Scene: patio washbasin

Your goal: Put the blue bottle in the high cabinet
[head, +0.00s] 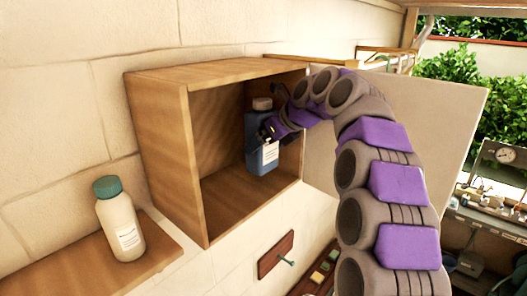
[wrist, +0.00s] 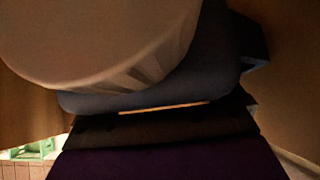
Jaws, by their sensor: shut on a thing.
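The blue bottle (head: 257,165) has a pale brown cap and a white label. It is upright inside the wooden high cabinet (head: 157,122), toward the right side of the opening. My gripper (head: 268,131) is shut on the bottle, reaching in from the right. The cabinet's door (head: 420,130) stands open to the right, behind my arm. In the wrist view the bottle's cap (wrist: 110,40) fills the upper left, with the blue bottle (wrist: 160,92) body below it. Whether the bottle's base touches the cabinet floor is hard to tell.
A white bottle with a green cap (head: 120,220) stands on a wooden shelf (head: 140,262) at the lower left. A wooden plaque with a hook (head: 276,254) is on the wall below the cabinet. The left part of the cabinet floor (head: 225,205) is clear.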

